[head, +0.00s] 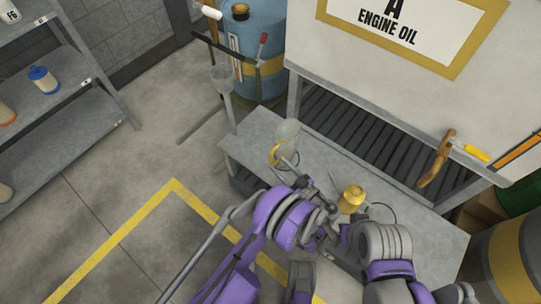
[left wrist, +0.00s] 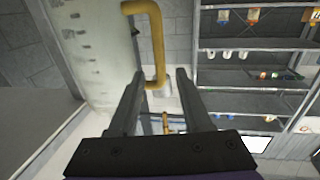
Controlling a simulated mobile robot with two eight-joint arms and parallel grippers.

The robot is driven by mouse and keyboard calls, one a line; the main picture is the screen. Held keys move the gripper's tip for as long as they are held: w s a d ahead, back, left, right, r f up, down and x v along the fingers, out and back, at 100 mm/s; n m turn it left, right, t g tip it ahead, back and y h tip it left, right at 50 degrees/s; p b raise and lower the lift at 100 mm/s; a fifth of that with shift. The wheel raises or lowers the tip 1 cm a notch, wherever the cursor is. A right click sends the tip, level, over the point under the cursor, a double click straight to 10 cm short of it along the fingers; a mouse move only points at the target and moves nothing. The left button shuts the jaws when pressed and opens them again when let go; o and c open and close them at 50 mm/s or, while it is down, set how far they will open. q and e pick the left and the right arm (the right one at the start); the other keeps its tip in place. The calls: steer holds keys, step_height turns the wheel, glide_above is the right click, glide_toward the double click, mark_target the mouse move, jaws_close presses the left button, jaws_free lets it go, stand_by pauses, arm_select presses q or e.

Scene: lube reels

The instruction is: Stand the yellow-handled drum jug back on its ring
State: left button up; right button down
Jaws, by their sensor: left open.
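The drum jug (head: 288,131) is a pale translucent vessel with a yellow handle (head: 275,153), near the back left of the grey bench. My left gripper (head: 291,161) is open beside the handle. In the left wrist view the jug (left wrist: 92,50) fills the upper left, with marks on its wall. Its bent yellow handle (left wrist: 157,40) reaches down between the spread fingertips of my left gripper (left wrist: 159,76), with gaps on both sides. A thin dark ring (head: 383,205) shows on the bench, partly hidden by my right arm. My right gripper's jaws are not clear.
A yellow can (head: 351,198) stands on the bench (head: 430,228) between the jug and my right arm. A white engine oil tank (head: 340,60) overhangs the bench's back. A blue drum (head: 258,40) stands behind, and a shelf (head: 60,145) is at the left. Floor between is clear.

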arm_select(q)
steer(key=v, duration=0.4)
stand_by(0.6)
